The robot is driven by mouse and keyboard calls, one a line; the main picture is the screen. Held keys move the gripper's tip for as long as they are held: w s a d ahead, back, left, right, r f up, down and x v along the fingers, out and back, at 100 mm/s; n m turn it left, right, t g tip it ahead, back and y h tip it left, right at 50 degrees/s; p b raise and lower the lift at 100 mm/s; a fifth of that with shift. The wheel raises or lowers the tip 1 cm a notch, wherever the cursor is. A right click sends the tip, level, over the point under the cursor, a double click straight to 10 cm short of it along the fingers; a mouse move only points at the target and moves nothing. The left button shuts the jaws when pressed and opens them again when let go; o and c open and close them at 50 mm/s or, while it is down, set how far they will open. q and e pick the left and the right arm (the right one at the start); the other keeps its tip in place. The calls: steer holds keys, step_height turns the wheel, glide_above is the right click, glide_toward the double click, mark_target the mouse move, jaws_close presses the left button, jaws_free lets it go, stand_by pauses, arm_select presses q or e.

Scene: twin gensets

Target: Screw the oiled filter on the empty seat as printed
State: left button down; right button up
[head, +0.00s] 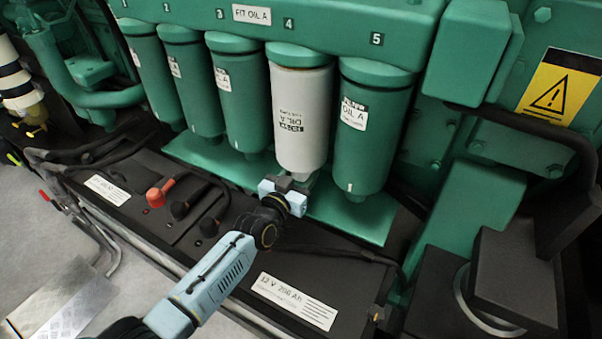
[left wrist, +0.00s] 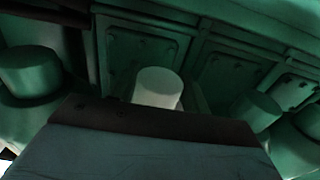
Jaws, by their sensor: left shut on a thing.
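A white filter (head: 301,115) stands upright under the green seat (head: 299,55) numbered 4. Its top meets the seat's rim; I cannot tell whether it is threaded in. Its printed label, with "OIL A", looks upside down. My left gripper (head: 290,186) is shut on the white filter's lower end from below. In the left wrist view the filter's pale round end (left wrist: 158,88) shows beyond my gripper's dark edge, and the fingertips are hidden. A plate (head: 252,14) above the seats reads "FIT OIL A". My right gripper is not in view.
Green filters hang at seats 1, 2, 3 (head: 237,95) and 5 (head: 368,125), close on both sides of the white one. A green tray (head: 340,212) lies below. A black battery box (head: 245,255) with red and black terminals (head: 158,193) stands in front.

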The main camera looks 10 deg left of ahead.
arm_select(q)
steer(key=shift+d+r+y+p, duration=0.1)
steer(key=shift+r+y+p, duration=0.15)
steer(key=shift+p, duration=0.4)
steer(key=shift+s+n+t+y+p, duration=0.1)
steer(key=shift+n+t+y+p, duration=0.2)
steer(key=shift+n+y+p, duration=0.7)
steer(key=shift+y, duration=0.25)
steer(key=shift+f+n+t+y, duration=0.15)
steer(key=shift+n+t+y, duration=0.2)
steer(key=shift+y, duration=0.25)
